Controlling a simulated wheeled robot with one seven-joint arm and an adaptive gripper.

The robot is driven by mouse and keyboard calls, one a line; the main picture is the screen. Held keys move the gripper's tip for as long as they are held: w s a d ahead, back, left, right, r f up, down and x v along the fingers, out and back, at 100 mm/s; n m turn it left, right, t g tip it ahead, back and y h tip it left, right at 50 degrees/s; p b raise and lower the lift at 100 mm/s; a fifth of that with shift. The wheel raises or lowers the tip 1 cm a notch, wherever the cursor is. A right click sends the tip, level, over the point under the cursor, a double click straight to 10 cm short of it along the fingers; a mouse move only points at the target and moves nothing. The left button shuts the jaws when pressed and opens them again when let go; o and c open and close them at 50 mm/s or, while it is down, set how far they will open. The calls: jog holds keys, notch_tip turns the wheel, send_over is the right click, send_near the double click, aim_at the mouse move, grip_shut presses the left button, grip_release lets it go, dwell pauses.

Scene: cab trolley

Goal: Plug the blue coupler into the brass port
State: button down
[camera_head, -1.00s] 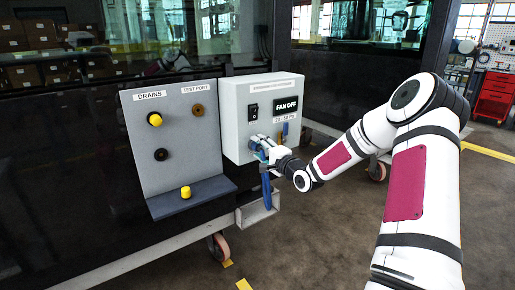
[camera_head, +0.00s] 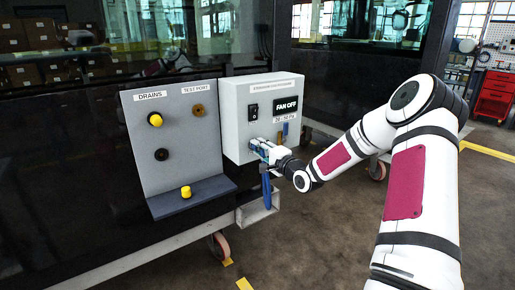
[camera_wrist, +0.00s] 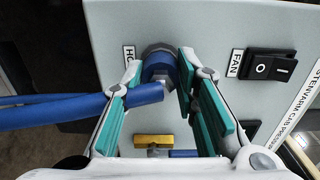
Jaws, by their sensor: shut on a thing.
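The blue coupler (camera_wrist: 160,68) is between the finger pads of my gripper (camera_wrist: 162,88) in the wrist view. My gripper (camera_head: 262,147) is shut on it at the lower front of the grey control box. The coupler meets a grey metal fitting (camera_wrist: 157,49) on the box face; I cannot tell whether they are still joined. A blue hose (camera_wrist: 50,112) runs left from the coupler and hangs below the gripper in the head view (camera_head: 266,190). The round brass port (camera_head: 197,110) is on the grey panel under the TEST PORT label, left of the box, and appears empty.
The control box (camera_head: 238,130) has a black fan switch (camera_head: 253,111) and a FAN OFF display (camera_head: 286,105). The panel (camera_head: 180,140) carries yellow caps (camera_head: 155,119) (camera_head: 186,191), a dark drain port (camera_head: 161,154) and a shelf (camera_head: 190,202). A metal bracket (camera_head: 258,210) juts out below.

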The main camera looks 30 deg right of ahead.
jog(key=shift+s+d+p, duration=0.1)
jog(key=shift+s+p, duration=1.5)
jog(key=shift+s, duration=1.35)
